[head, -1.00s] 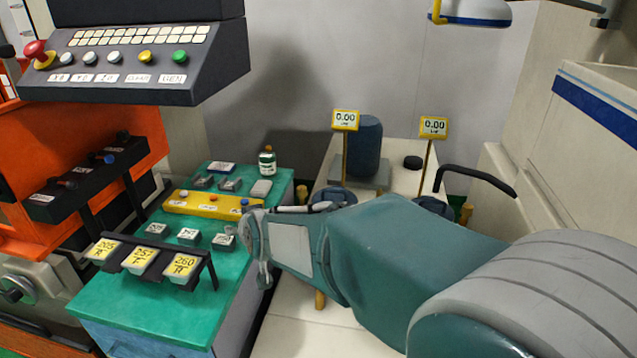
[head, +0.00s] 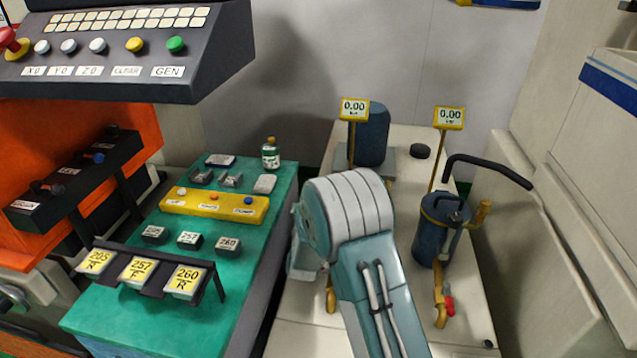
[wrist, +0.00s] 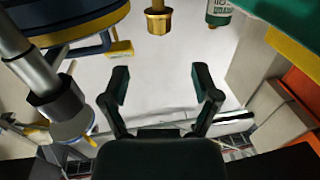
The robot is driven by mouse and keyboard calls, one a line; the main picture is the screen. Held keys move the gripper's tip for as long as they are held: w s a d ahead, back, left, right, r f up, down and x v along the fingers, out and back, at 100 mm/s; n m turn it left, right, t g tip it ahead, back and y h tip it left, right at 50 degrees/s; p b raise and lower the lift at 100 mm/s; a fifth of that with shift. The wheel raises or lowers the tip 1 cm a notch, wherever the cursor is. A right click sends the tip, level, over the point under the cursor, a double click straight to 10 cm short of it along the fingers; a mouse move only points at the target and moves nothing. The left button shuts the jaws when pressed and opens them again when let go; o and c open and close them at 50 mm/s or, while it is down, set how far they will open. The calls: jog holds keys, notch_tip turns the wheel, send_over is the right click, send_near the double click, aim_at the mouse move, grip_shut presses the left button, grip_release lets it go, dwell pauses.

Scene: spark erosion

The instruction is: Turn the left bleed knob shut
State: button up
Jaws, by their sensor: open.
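My gripper (wrist: 163,88) is open and empty in the wrist view, its two black fingers spread apart. A brass knob-like fitting (wrist: 157,20) is beyond the fingertips at the top middle; no label shows whether it is the left bleed knob. A dark blue round body (wrist: 60,45) is at the upper left. The left readout (head: 354,109) shows 0.00. The right blue pot (head: 436,235) has a brass side fitting (head: 482,212) and a red-handled tap (head: 448,305).
A green bench (head: 165,325) with a yellow button strip (head: 213,204) and weight blocks stands left of my arm. A green-labelled bottle (head: 270,154) stands at its back. A black curved handle (head: 490,168) rises by the right pot. A dark control panel (head: 120,70) overhangs the upper left.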

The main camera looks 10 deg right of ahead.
jog(key=x, duration=1)
jog(key=shift+w, duration=0.35)
jog(key=shift+r, duration=0.1)
grip_shut()
